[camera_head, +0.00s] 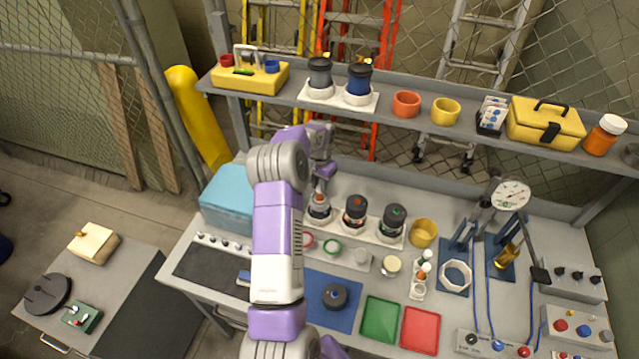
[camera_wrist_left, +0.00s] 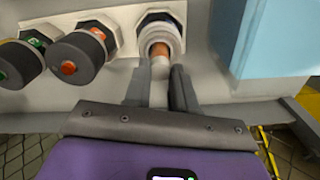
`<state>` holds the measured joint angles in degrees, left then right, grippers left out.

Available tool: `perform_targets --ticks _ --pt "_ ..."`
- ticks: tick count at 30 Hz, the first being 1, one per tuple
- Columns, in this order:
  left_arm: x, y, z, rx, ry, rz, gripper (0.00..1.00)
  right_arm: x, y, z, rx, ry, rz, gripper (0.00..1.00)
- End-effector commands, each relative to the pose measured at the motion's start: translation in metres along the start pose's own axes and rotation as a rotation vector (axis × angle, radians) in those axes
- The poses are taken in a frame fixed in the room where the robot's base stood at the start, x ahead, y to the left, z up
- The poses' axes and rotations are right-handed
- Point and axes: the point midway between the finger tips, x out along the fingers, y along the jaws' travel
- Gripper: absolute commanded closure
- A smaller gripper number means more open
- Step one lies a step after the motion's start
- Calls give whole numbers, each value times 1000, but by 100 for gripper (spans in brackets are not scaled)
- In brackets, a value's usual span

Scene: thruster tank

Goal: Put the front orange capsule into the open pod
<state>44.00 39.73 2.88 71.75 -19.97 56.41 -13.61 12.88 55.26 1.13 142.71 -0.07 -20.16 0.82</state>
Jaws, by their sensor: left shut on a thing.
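My left gripper (camera_head: 321,186) is over the leftmost pod (camera_head: 319,208) of the row on the bench. In the left wrist view my left gripper (camera_wrist_left: 159,88) is shut on a capsule (camera_wrist_left: 160,50) with an orange band and a pale end. The capsule stands in the mouth of the open pod (camera_wrist_left: 174,33), inside its white ring; how deep it sits is hard to tell. Two pods beside it have dark caps, one with an orange centre (camera_head: 355,211) and one with a green centre (camera_head: 392,223). My right gripper is not in view.
A small rack (camera_head: 417,292) holds white and orange pieces to the right. A light blue box (camera_head: 229,200) stands left of the pods. A shelf (camera_head: 390,117) with dark canisters and yellow cases runs above the bench. Green (camera_head: 380,320) and red (camera_head: 420,329) trays lie in front.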

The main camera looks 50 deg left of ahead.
Motion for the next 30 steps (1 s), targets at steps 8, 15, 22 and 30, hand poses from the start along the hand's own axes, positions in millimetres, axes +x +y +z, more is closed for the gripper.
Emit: perform_targets --ticks 8,15,22,30 --pt "9 0 0 0 0 0 92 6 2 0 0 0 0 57" --pt "16 0 0 0 0 0 92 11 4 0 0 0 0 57" --pt "17 0 0 0 0 0 92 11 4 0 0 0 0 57" --pt "17 0 0 0 0 0 92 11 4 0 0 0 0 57"
